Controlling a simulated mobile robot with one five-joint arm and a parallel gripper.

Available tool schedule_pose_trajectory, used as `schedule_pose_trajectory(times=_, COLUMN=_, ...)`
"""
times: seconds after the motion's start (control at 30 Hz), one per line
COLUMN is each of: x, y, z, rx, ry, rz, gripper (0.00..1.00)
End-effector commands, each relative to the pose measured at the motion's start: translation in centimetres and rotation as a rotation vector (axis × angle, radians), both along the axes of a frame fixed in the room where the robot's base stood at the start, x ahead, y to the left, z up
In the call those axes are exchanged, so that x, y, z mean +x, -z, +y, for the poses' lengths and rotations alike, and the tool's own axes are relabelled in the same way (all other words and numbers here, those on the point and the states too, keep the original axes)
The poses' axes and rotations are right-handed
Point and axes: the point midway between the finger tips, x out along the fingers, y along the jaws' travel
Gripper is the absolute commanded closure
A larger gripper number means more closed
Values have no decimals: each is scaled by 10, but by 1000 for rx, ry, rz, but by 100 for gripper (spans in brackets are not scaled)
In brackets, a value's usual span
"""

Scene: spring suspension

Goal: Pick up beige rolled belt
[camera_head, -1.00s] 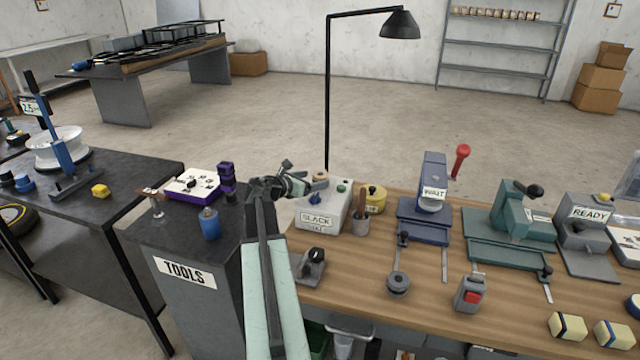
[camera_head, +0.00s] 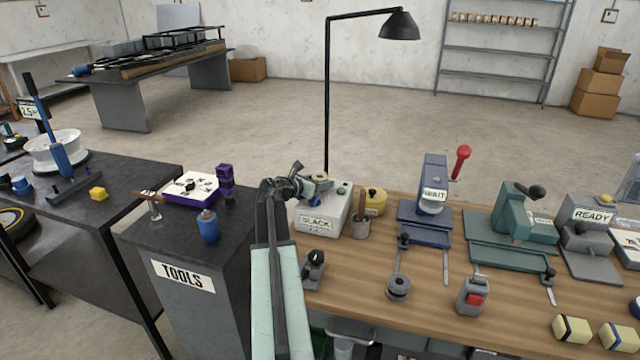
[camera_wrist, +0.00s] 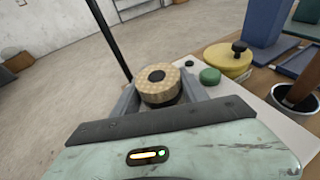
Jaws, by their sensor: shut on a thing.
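The beige rolled belt (camera_wrist: 158,78) is a short round roll with a dark centre. It sits between the two grey fingers of my gripper (camera_wrist: 160,92), which is shut on it in the wrist view. In the head view the belt (camera_head: 319,176) shows small at the top left of the white SLACK box (camera_head: 318,222), with my gripper (camera_head: 314,184) at it. My fingers and wrist hide the belt's lower side, so I cannot tell whether it still touches the box.
A green button (camera_wrist: 210,76) and a yellow round container (camera_wrist: 228,60) are right of the belt. A grey cup with a brown handle (camera_head: 360,226) stands beside the box. A black lamp post (camera_head: 327,110) rises close behind. The TOOLS cabinet (camera_head: 190,240) is to the left.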

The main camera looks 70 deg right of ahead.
Motion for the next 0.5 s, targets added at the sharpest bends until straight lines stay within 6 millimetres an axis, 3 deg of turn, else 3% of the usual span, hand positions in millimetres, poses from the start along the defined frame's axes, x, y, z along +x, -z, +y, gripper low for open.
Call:
schedule_pose_trajectory(times=0.17, x=0, y=-8, z=0, rx=0, ry=-1, rz=0, gripper=98)
schedule_pose_trajectory(times=0.43, x=0, y=-43, z=0, rx=-1, ry=-3, rz=0, gripper=98)
schedule_pose_trajectory(times=0.5, x=-1, y=-38, z=16, rx=0, ry=-4, rz=0, gripper=98)
